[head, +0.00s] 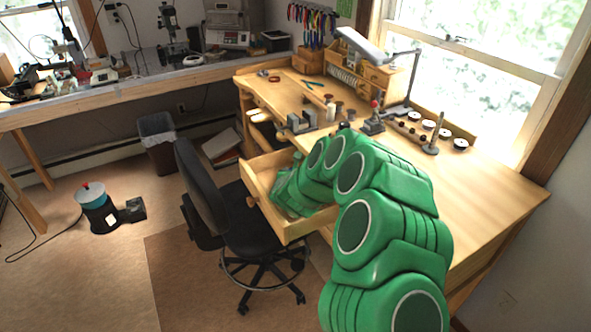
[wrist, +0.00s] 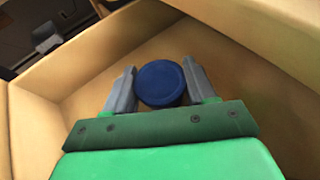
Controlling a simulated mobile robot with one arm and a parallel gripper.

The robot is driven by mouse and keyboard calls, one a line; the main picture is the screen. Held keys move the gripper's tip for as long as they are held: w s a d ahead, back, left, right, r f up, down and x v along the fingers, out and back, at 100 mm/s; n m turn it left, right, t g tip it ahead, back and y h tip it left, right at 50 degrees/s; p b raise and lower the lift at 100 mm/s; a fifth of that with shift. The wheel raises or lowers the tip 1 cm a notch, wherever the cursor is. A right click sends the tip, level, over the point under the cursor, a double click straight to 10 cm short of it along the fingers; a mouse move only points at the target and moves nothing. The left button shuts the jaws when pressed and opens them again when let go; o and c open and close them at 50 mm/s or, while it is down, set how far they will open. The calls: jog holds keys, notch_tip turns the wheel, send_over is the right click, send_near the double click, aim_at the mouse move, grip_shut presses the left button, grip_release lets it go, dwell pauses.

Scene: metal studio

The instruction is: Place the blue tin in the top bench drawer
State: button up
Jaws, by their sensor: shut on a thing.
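The blue tin (wrist: 161,83) shows in the wrist view as a round blue lid between the two grey fingers of my gripper (wrist: 162,86). My gripper is shut on it. The tin is inside the open top bench drawer (wrist: 245,58), with wooden walls around it. I cannot tell whether the tin touches the drawer floor. In the head view the drawer (head: 262,199) is pulled out from the wooden bench, and my green arm reaches down into it. The tin and my fingertips are hidden there behind the arm and drawer walls.
A black office chair (head: 215,190) stands close against the drawer's left side. The wooden bench top (head: 455,190) carries a small vise (head: 301,121), a lamp (head: 405,75) and several small tools. Its right part is clear.

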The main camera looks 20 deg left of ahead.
jog(key=shift+w+a+r, duration=0.1)
jog(key=shift+w+a, duration=0.05)
jog(key=shift+w, duration=0.7)
jog(key=shift+w+a, duration=0.15)
jog(key=shift+w, duration=0.65)
jog(key=shift+f, duration=0.7)
jog(key=shift+f, duration=0.1)
jog(key=o, duration=1)
jog(key=shift+o, duration=0.2)
jog(key=shift+s+d+r, duration=0.1)
jog(key=shift+s+r, duration=0.4)
jog(key=shift+s, duration=0.1)
jog(key=shift+v, duration=5.2)
jog(key=shift+s, duration=0.2)
